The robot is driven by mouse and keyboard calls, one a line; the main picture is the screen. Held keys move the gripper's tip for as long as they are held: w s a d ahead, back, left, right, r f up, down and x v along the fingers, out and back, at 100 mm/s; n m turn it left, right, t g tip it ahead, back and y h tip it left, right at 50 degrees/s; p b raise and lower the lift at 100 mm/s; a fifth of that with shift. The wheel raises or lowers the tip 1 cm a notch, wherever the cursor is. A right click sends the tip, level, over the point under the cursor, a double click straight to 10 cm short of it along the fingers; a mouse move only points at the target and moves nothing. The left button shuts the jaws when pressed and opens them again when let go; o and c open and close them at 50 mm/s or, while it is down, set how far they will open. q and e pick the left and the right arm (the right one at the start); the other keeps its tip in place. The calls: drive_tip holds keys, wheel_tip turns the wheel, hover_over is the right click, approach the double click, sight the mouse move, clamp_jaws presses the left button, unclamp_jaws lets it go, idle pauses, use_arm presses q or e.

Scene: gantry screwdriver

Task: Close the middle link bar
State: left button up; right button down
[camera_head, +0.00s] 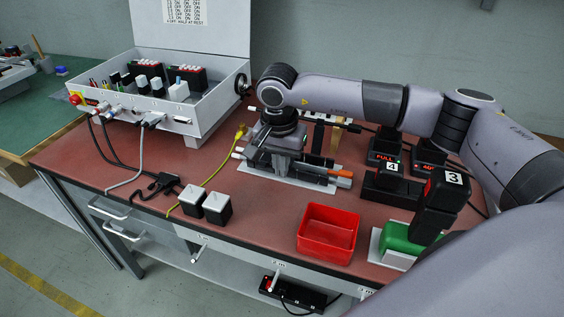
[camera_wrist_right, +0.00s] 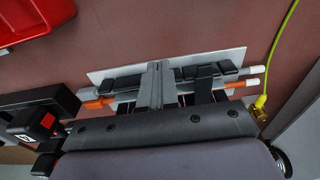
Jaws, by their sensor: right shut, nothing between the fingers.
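I cannot pick out the middle link bar for certain. An open grey box (camera_head: 205,118) at the back left holds black blocks (camera_head: 185,78) with red and white tops and several white-capped parts, too small to make out. My right gripper (camera_head: 283,160) points down over a light plate (camera_head: 318,184) with slim tools on it, well to the right of the box. In the right wrist view the gripper's closed fingers (camera_wrist_right: 160,82) lie across the plate (camera_wrist_right: 108,74) and an orange-handled tool (camera_wrist_right: 97,104); they are empty. Contact with the plate is unclear. My left gripper is out of view.
A red bin (camera_head: 328,234) stands at the front of the red-brown bench (camera_head: 262,215). Two black-and-white blocks (camera_head: 217,207) sit left of it. Chargers and a block marked 3 (camera_head: 447,188) stand at right. Cables (camera_head: 140,160) lie at left.

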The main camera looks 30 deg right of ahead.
drive_tip(key=shift+r+p, duration=0.55)
drive_tip(key=shift+r, duration=0.35)
